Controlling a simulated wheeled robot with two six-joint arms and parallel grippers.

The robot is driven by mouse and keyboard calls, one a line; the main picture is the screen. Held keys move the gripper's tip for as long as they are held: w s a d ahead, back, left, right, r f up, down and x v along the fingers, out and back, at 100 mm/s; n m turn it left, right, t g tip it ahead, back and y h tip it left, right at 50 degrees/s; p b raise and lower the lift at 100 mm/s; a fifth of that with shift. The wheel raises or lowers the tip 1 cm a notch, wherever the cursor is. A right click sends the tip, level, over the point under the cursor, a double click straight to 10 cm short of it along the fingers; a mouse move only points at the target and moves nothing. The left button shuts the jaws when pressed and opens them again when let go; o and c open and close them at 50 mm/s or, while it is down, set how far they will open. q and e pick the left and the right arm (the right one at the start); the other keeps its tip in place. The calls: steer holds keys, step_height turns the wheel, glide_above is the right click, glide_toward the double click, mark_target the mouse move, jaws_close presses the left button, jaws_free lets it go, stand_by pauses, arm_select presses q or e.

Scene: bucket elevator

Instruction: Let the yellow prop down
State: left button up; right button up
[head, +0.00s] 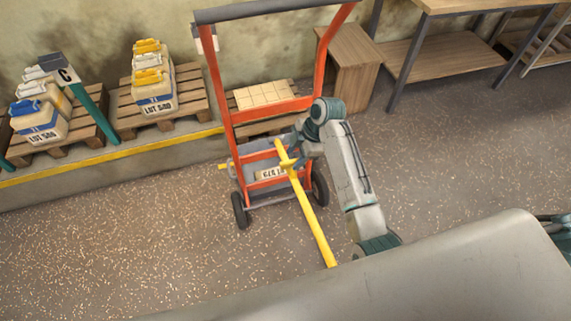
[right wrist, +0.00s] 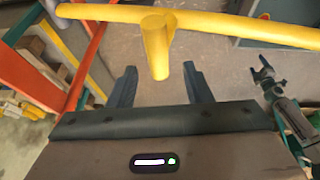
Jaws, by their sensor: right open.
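The yellow prop (head: 314,222) is a long bar. It slants from the red hand truck (head: 221,90) down toward the lower middle of the head view. A short yellow stub stands out near its upper end. My right gripper (head: 291,161) is at that stub, and its fingers are partly hidden in the head view. In the right wrist view the prop (right wrist: 95,12) crosses the top, and its stub (right wrist: 157,48) points down between the tips of my open right gripper (right wrist: 157,80), with gaps on both sides. A dark gripper (right wrist: 265,75), seemingly my left, shows at the right.
The truck carries a small labelled block (head: 270,174) low in its frame. Pallets with sacks (head: 155,84) and a pallet of pale blocks (head: 264,95) stand behind a yellow-edged ledge (head: 110,153). A workbench (head: 440,55) is at the back right. The floor (head: 120,250) at left is open.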

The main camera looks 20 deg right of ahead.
mark_target(290, 162)
steer(key=x, duration=0.3)
steer(key=shift+w+a+f, duration=0.1)
steer(key=shift+f, duration=0.2)
steer(key=x, duration=0.3)
steer(key=shift+a+f, duration=0.1)
steer(key=shift+f, duration=0.2)
steer(key=shift+w, duration=0.1)
steer(key=shift+c, duration=1.2)
arm_select(q)
steer(key=shift+w+r, duration=0.15)
steer(key=shift+w, duration=0.05)
arm_select(e)
jaws_close()
